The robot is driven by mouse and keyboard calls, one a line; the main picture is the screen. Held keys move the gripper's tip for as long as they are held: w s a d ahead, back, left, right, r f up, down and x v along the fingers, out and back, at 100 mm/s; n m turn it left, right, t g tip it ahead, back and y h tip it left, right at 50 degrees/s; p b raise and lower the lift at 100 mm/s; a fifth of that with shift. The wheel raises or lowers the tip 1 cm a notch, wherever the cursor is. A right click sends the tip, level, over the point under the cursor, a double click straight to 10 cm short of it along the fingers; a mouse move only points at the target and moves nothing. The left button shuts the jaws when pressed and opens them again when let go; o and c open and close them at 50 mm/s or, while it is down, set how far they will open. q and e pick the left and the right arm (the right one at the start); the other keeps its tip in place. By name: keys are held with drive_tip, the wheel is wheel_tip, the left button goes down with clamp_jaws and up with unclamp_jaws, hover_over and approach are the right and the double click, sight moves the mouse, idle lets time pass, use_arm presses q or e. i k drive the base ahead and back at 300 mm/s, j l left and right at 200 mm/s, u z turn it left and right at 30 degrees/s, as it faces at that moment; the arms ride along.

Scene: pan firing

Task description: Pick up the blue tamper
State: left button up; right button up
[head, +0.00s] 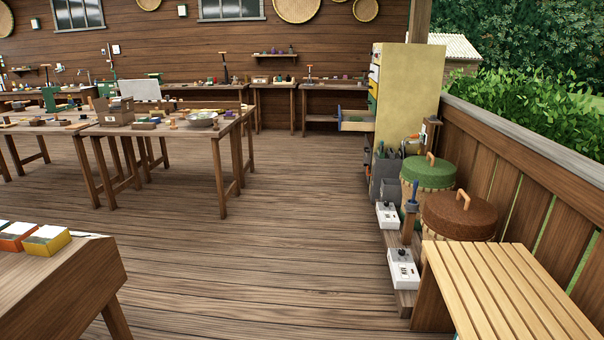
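A slim upright tool with a blue upper part (412,194) stands at the right, between the two white boxes and the lidded baskets. It may be the blue tamper, but it is too small to be sure. Its lower part looks brown and wooden. Neither of my grippers is in view.
A slatted bench (500,285) fills the lower right, beside a brown-lidded basket (460,214) and a green-lidded basket (428,170). White switch boxes (402,270) sit along a low plank. A wooden table (60,290) stands lower left. The middle deck floor (270,240) is clear.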

sight(417, 182)
drive_tip(key=i, duration=4.15)
drive_tip(key=i+z, duration=0.1)
drive_tip(key=i, duration=0.4)
drive_tip(key=i+j+z, duration=0.1)
drive_tip(key=i, duration=0.45)
drive_tip(key=i+j+z, duration=0.1)
drive_tip(key=i, duration=0.4)
drive_tip(key=i+j+z, duration=0.1)
drive_tip(key=i, duration=0.4)
drive_tip(key=i+j+z, duration=0.35)
drive_tip(key=i, duration=0.15)
drive_tip(key=z, duration=2.5)
drive_tip(key=i+j, duration=0.35)
drive_tip(key=i+j+z, duration=0.15)
drive_tip(key=i+j, duration=0.45)
drive_tip(key=j, duration=0.25)
drive_tip(key=i+j+z, duration=0.1)
drive_tip(key=i+j, duration=0.25)
